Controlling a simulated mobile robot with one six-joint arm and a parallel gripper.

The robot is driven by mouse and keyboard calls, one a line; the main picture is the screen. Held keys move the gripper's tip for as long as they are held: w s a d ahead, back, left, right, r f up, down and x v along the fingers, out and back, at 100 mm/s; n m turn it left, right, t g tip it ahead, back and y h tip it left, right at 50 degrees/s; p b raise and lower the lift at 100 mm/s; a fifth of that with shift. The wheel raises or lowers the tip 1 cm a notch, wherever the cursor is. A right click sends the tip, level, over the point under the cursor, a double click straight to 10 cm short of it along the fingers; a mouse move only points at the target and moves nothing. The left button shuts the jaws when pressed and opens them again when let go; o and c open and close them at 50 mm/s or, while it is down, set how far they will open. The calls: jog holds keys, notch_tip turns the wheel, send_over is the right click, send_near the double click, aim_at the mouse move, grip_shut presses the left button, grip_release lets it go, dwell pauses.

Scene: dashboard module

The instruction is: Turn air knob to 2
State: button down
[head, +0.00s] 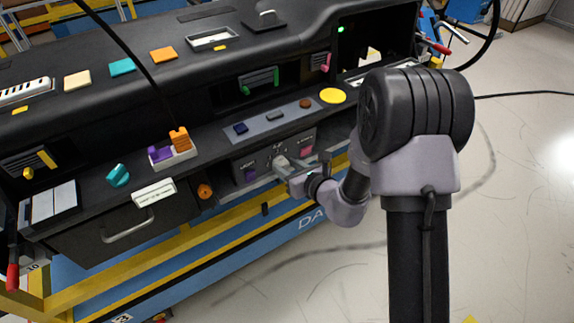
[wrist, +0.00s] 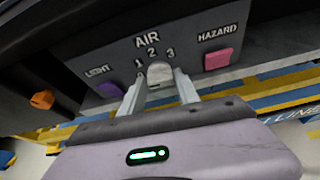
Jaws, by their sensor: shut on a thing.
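The air knob (wrist: 160,73) is a pale grey knob on a dark panel (wrist: 120,52) marked AIR, with the numbers 1, 2 and 3 in an arc above it. Its rounded upper end shows just below the 2; I cannot make out a clear pointer mark. My gripper (wrist: 158,84) is shut on the knob, one finger on each side of it. The fingers hide part of its sides and the gripper body hides the panel below. In the head view my gripper (head: 284,169) reaches the panel from the right, and the knob is small there.
A purple LIGHT button (wrist: 110,89) is left of the knob and a pink HAZARD button (wrist: 218,59) is right. An orange knob (wrist: 42,99) is farther left. Open floor (head: 300,270) lies in front.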

jog(key=m+g+y+p, duration=0.1)
jog(key=m+p, duration=0.1)
jog(key=shift+w+d+r+p, duration=0.1)
jog(key=shift+d+p, duration=0.1)
jog(key=shift+p, duration=0.2)
jog(key=m+y+p, duration=0.1)
jog(key=m+y, duration=0.1)
jog(key=shift+w+d+f+m+p, duration=0.15)
jog(key=shift+f+m+p, duration=0.1)
jog(key=shift+m+p, duration=0.15)
jog(key=m+y, duration=0.1)
jog(key=m, duration=0.2)
jog(key=shift+d+f+g+y+p, duration=0.15)
jog(key=shift+f+g+y+p, duration=0.15)
jog(key=shift+g+y+p, duration=0.1)
jog(key=shift+w+f+m+y, duration=0.15)
jog(key=shift+m+y, duration=0.2)
jog(key=shift+m, duration=0.5)
jog(key=shift+s+f+m+y, duration=0.1)
jog(key=shift+m+y, duration=0.25)
jog(key=shift+m, duration=0.5)
jog(key=shift+t, duration=0.3)
jog(key=c, duration=0.9)
grip_release()
